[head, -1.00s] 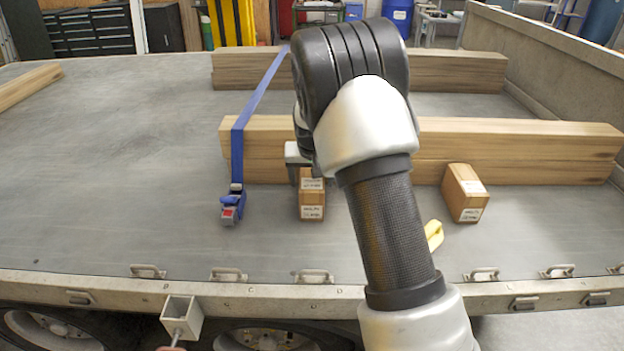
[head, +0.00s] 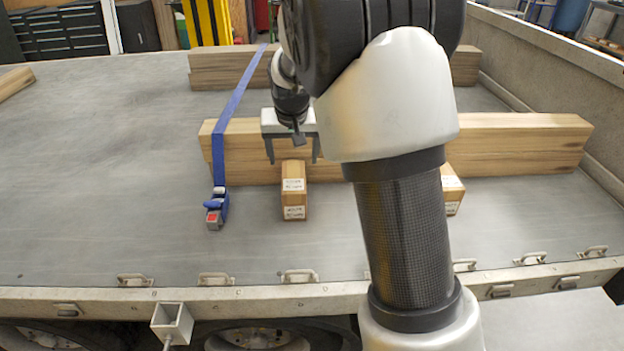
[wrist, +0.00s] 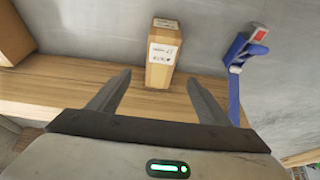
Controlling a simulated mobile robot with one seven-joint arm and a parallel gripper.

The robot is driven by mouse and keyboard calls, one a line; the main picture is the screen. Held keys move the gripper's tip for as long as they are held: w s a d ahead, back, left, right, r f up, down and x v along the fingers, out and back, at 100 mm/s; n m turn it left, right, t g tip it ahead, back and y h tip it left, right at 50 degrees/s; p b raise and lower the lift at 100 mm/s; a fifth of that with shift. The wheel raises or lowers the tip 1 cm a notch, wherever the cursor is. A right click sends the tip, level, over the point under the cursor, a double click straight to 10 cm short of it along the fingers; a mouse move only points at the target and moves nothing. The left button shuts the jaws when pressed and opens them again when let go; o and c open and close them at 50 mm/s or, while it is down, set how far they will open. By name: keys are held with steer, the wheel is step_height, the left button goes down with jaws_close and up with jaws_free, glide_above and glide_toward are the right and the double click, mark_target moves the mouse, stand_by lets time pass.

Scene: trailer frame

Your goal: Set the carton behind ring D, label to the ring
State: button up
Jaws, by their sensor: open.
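A brown carton (head: 294,190) with white labels on its top and on the face toward the trailer's near edge stands against the timber. It also shows in the wrist view (wrist: 163,58), just beyond and between my fingertips. My gripper (head: 292,160) is open and empty, above the carton's timber-side end, fingers pointing down; its fingers also show in the wrist view (wrist: 158,80). A second carton (head: 453,190) is partly hidden by my arm. Tie-down rings line the near edge, one (head: 299,276) in front of the first carton. The ring letters are too small to read surely.
Stacked timber (head: 530,140) lies across the deck right behind the cartons. A blue strap (head: 219,150) with a ratchet (head: 215,210) crosses it left of the first carton. Deck between that carton and the near rings is clear. My arm hides deck at the right.

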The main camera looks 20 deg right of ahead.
steer(key=s+r, duration=0.9)
steer(key=s, duration=0.1)
steer(key=s+r+n+t, duration=0.1)
steer(key=s+r+n, duration=0.1)
steer(key=s, duration=2.1)
steer(key=shift+s+d+y, duration=0.15)
steer(key=shift+d+y, duration=0.25)
